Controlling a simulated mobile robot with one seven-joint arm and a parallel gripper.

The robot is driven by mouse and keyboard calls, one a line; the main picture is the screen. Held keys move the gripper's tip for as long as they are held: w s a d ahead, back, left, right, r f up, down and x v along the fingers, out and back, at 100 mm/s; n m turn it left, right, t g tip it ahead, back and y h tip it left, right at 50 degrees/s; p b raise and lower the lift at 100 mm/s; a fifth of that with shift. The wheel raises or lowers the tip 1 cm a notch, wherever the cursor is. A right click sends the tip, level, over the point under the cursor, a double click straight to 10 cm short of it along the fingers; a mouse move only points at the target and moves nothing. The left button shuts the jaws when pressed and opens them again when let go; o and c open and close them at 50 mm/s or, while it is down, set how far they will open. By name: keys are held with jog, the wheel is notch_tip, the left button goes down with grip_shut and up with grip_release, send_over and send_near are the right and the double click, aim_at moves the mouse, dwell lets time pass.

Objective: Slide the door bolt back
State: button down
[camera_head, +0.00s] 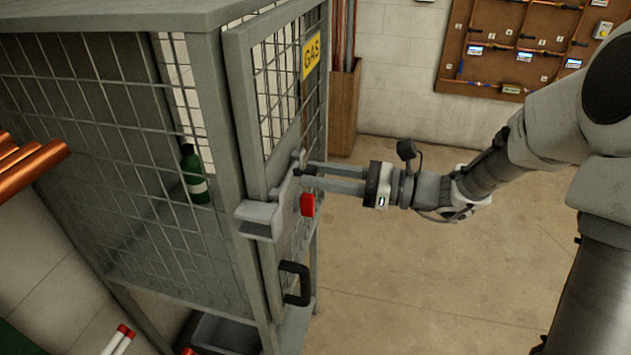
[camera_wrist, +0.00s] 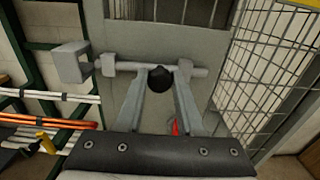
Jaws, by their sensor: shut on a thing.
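The door bolt (camera_wrist: 128,66) is a grey bar lying level across the plate of the cage door (camera_head: 245,110). A round black knob (camera_wrist: 160,80) stands out from it. My gripper (camera_wrist: 162,74) is shut on the knob, one finger on each side; its fingers (camera_head: 306,174) also reach the door in the head view. A boxy grey catch (camera_wrist: 70,62) is left of the bolt in the wrist view; it also shows on the frame in the head view (camera_head: 258,220). I cannot tell whether the bolt's tip is inside it. The fingers partly hide the bolt in the head view.
A red tag or lock (camera_head: 308,204) hangs below the bolt. A black door handle (camera_head: 295,283) is lower down. A green bottle (camera_head: 194,175) stands inside the mesh cage. Copper pipes (camera_head: 30,165) are at the left. The floor right of the cage is clear.

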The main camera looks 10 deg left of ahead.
jog(key=shift+w+r, duration=0.1)
jog(key=shift+w, duration=0.4)
jog(key=shift+d, duration=0.1)
jog(key=c, duration=0.6)
grip_release()
jog(key=shift+w, duration=0.15)
jog(key=shift+o, duration=0.2)
jog(key=shift+d, duration=0.1)
jog(key=s+d, duration=0.1)
jog(key=d, duration=1.6)
jog(key=shift+s, duration=0.3)
